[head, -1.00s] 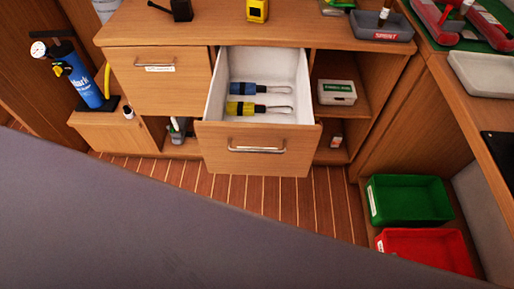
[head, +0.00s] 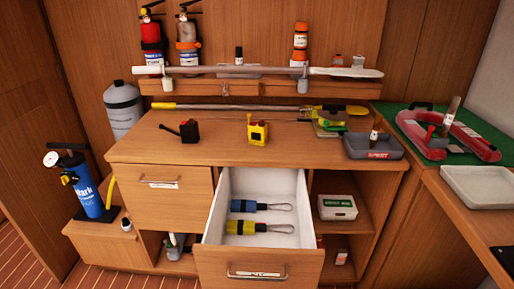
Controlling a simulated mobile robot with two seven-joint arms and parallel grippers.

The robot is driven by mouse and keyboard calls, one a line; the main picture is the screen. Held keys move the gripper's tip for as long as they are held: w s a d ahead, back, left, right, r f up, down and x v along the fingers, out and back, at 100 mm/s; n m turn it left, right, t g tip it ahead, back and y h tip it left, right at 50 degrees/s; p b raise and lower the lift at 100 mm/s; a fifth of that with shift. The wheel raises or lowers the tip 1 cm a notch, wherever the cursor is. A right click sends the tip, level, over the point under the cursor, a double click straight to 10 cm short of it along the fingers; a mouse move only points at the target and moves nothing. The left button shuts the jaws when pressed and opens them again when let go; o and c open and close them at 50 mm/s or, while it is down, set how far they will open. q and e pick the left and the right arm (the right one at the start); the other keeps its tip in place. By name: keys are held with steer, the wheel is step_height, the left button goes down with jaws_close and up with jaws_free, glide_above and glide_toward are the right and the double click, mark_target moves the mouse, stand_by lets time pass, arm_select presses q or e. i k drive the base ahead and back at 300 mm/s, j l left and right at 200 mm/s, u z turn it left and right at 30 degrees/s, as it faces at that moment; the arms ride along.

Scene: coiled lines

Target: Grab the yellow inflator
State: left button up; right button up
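A small yellow device (head: 257,131) with a dark panel and a thin spout on top stands upright on the wooden counter, near its middle. It looks like the yellow inflator, though its label is too small to read. A similar black device (head: 184,130) with a red part stands to its left. In the open drawer (head: 258,262) lie a yellow-and-black cylinder (head: 245,227) with a wire loop and a blue one (head: 248,206) behind it. Neither of my grippers is in view.
The open drawer sticks out from the counter front. A grey tray (head: 387,149) stands at the counter's right end. A long pole (head: 228,70) lies across the shelf behind. A blue pump (head: 85,194) stands at left. Counter space around the yellow device is clear.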

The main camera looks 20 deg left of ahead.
mark_target(258, 132)
steer(key=j+z, duration=0.3)
steer(key=j, duration=0.3)
steer(key=k+j+z, duration=0.1)
steer(key=j+z, duration=0.2)
steer(key=j, duration=0.25)
steer(key=k+j+z, duration=0.1)
steer(key=j+z, duration=0.2)
steer(key=j, duration=0.3)
steer(key=j+z, duration=0.2)
steer(key=j, duration=0.15)
steer(key=k+j+z, duration=0.1)
steer(key=j+z, duration=0.15)
steer(key=j, duration=0.15)
